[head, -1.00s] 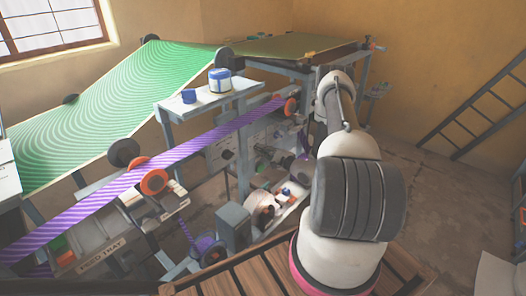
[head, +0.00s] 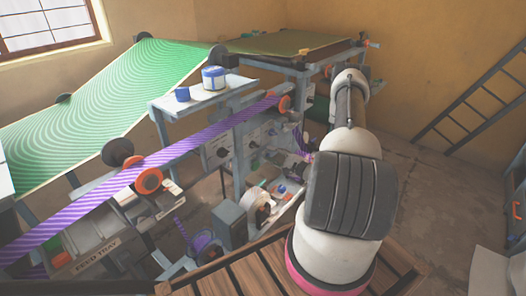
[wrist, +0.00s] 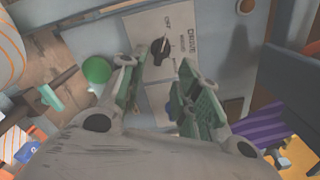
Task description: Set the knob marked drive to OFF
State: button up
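In the wrist view a pale panel carries a black knob (wrist: 160,52) with a light pointer line and small printed lettering, seen turned sideways and too blurred to read surely. A second dark knob (wrist: 171,108) on a plate below is partly hidden by my fingers. My gripper (wrist: 158,80) is open and empty, its green-padded fingers apart, with the first knob seen between and just beyond their tips. I cannot tell whether they touch it. In the head view several dark knobs sit on pale panels (head: 217,150) under the press; my gripper is small and partly hidden there.
A green disc (wrist: 97,70) lies left of the fingers in the wrist view. A purple striped band (head: 200,139) slopes across the press in front of the panels. A shelf (head: 190,104) with blue containers stands above. A grey motor box (head: 229,224) sits below.

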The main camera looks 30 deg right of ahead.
jog(key=v, duration=0.4)
jog(key=shift+w, duration=0.1)
dwell(0.4)
jog(key=s+a+r+g+y, duration=0.2)
jog(key=s+a+g+y, duration=0.4)
jog(key=s+a+g, duration=0.55)
jog(key=s+d+r+n+g+h, duration=0.1)
jog(key=s+r+n+g+h, duration=0.3)
jog(key=s+r+n, duration=0.6)
jog(key=s+d+r+n+g+h, duration=0.1)
jog(key=s+r+n+g+h, duration=0.3)
jog(key=r, duration=0.9)
jog(key=s+a+r+n+t+h, duration=0.2)
jog(key=r+n+t, duration=0.1)
jog(key=r, duration=0.5)
jog(key=s+a+r+n+t+h, duration=0.1)
jog(key=a+r+n+t+h, duration=0.1)
jog(key=r, duration=0.5)
jog(key=shift+s+a+r+n+t, duration=0.4)
jog(key=shift+a+t, duration=0.05)
jog(key=shift+t, duration=0.5)
